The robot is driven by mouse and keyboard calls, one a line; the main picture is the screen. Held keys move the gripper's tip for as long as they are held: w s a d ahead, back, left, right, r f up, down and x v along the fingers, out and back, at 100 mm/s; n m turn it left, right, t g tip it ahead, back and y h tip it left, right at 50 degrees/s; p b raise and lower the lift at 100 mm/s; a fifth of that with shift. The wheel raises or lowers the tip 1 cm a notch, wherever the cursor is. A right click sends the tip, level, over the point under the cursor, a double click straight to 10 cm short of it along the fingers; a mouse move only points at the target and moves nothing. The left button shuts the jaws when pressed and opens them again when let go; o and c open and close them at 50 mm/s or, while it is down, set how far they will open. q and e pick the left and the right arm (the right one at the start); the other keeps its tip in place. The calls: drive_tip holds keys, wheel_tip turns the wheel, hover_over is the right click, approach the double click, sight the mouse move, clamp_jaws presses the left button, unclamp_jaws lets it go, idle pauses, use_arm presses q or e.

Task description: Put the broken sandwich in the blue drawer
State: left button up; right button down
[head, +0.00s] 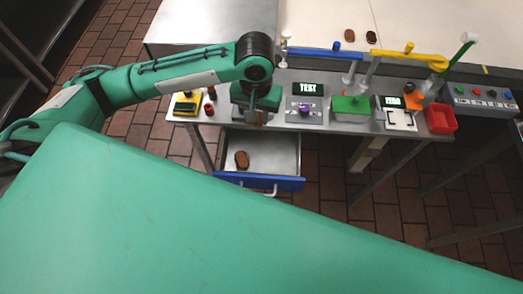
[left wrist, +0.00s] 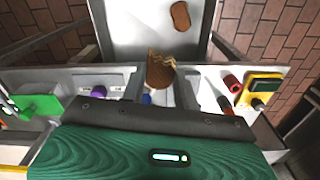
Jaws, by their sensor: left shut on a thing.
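The broken sandwich (left wrist: 160,72) is brown with a jagged pale edge and shows in the left wrist view just beyond my gripper's dark edge. My left gripper (head: 257,119) is shut on it, above the table near its front edge and behind the open drawer. In the head view the gripper mostly hides the held piece. The blue drawer (head: 284,183) is pulled out below the table. A brown sandwich (head: 241,160) lies in its left part; it also shows in the left wrist view (left wrist: 180,15). My right gripper is not in view.
The narrow grey table carries a yellow device (head: 186,103), a TEST display (head: 307,88), a green block (head: 351,104), a white scale-like unit (head: 398,118) and a red bin (head: 441,119). Two brown pieces (head: 349,35) lie on the pale surface behind. The drawer's right side is clear.

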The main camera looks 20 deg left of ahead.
use_arm(q)
drive_tip(key=r+n+p, duration=0.1)
drive_tip(key=n+p, duration=0.1)
hover_over(270, 162)
wheel_tip(270, 162, down, 20)
drive_tip(key=p, duration=0.3)
drive_tip(key=shift+r, duration=0.1)
drive_tip(key=shift+s, duration=0.1)
drive_tip(key=o, duration=0.9)
wheel_tip(270, 162, up, 12)
drive_tip(key=shift+r+b, duration=0.1)
drive_tip(key=shift+b, duration=0.7)
